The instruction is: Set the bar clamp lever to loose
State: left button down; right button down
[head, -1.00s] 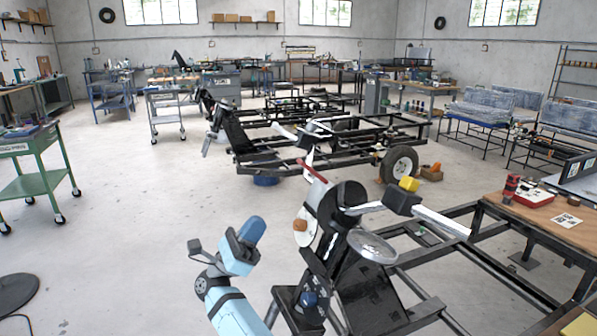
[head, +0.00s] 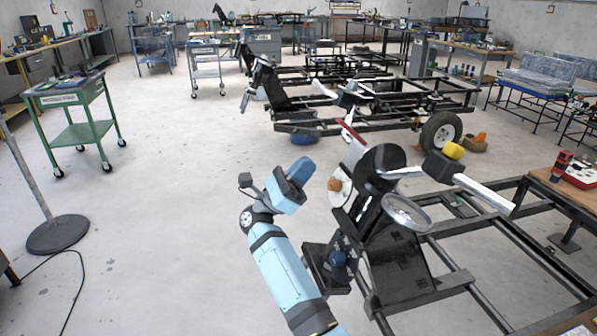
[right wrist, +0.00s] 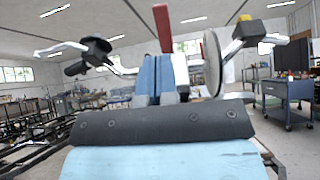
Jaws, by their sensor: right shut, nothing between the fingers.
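A thin red lever (head: 352,132) stands at the top of a black and silver assembly (head: 380,172), which is mounted on a black metal frame. I take it for the bar clamp lever, though its setting is not readable. In the right wrist view the red lever (right wrist: 163,28) rises just beyond the fingertips. My right gripper (head: 302,168) is shut and empty, with blue fingers, left of the assembly and apart from the lever in the head view. Its shut fingers also show in the right wrist view (right wrist: 154,75). My left gripper is not in view.
A round plate (head: 406,212), an orange knob (head: 335,184) and a silver bar with a yellow block (head: 453,150) surround the lever. A second black chassis (head: 365,118) stands behind. A green cart (head: 75,98) is at left.

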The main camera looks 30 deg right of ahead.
aim_at(352, 132)
jog(key=x, duration=0.9)
jog(key=shift+p, duration=0.35)
jog(key=shift+d+r, duration=0.1)
jog(key=shift+d, duration=0.05)
